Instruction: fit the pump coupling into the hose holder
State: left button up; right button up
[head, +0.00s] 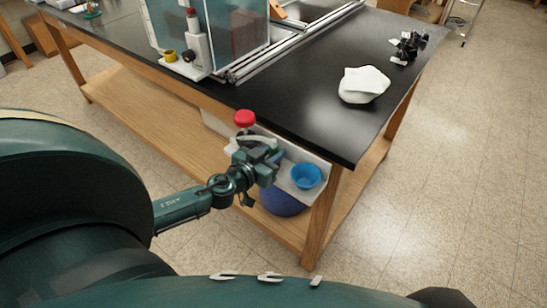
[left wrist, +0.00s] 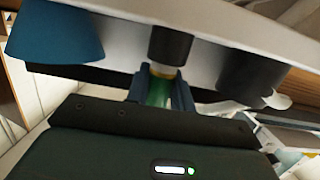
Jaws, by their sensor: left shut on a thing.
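My left gripper (head: 268,167) is at the white side shelf by the table's near corner. In the left wrist view its blue-grey fingers (left wrist: 163,92) are shut on a green piece, seemingly the pump coupling (left wrist: 158,90). A yellow and pale band shows at the coupling's end. That end meets or lines up with a dark cylinder on the shelf, seemingly the hose holder (left wrist: 171,46). I cannot tell whether the end is inside it. In the head view a bit of green shows at the fingers, and the gripper hides most of the holder. My right gripper is not in view.
A blue cup (head: 306,176) sits on the white shelf (head: 290,189), right of the gripper. A red-topped item (head: 244,118) stands behind it. A blue round container (head: 283,203) is below. The black tabletop (head: 300,110) carries a white lump (head: 363,85) and has free room.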

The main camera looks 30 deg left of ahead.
pick_arm(q)
jog(key=shift+f, duration=0.25)
jog(key=shift+f, duration=0.25)
jog(key=o, duration=1)
jog(key=shift+r, duration=0.1)
